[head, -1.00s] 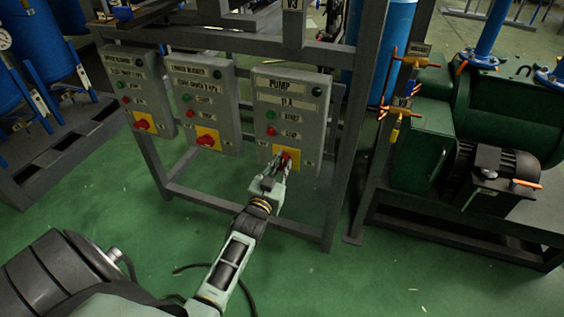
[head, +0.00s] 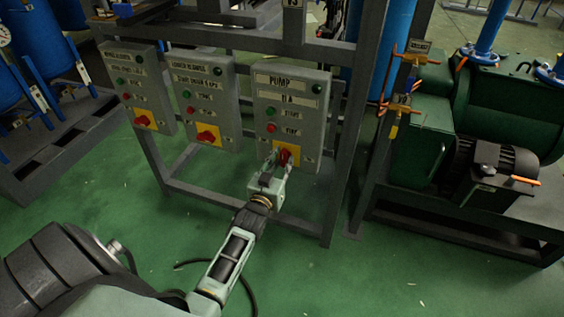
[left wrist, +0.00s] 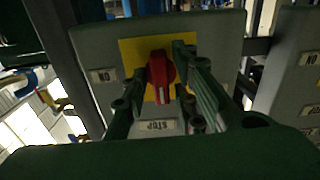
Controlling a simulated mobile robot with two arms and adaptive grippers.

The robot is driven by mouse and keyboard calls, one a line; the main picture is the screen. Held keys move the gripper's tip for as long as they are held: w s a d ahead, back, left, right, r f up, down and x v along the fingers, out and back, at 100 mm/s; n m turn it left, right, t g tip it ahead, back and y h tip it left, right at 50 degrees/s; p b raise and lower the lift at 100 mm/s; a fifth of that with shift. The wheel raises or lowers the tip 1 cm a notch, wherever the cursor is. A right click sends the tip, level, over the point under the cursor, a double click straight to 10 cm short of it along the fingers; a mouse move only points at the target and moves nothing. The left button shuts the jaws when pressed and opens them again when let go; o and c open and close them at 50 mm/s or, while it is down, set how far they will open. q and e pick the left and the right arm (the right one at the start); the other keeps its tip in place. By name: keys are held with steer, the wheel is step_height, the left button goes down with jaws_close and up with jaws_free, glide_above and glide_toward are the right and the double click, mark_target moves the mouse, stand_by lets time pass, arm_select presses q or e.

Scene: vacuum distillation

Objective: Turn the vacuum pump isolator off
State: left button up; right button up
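The pump panel (head: 262,102) is a grey box with a green button, a red button and a red isolator knob (head: 284,157) on a yellow plate. In the left wrist view the panel appears upside down; the knob (left wrist: 161,72) has its long handle roughly upright, with a pale mark at its lower end. My left gripper (head: 277,163) is at the knob, one finger on each side of it. In the left wrist view the gripper (left wrist: 160,80) looks open around the knob; contact is unclear. My right gripper is out of view.
Two similar panels, the middle one (head: 224,110) and the left one (head: 148,88), hang on the same grey frame (head: 337,190). Green machinery (head: 425,140) with orange-handled valves stands at right. Blue vessels (head: 35,65) are at left.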

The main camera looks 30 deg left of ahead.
arm_select(q)
steer(key=shift+o, duration=0.2)
steer(key=v, duration=1.2)
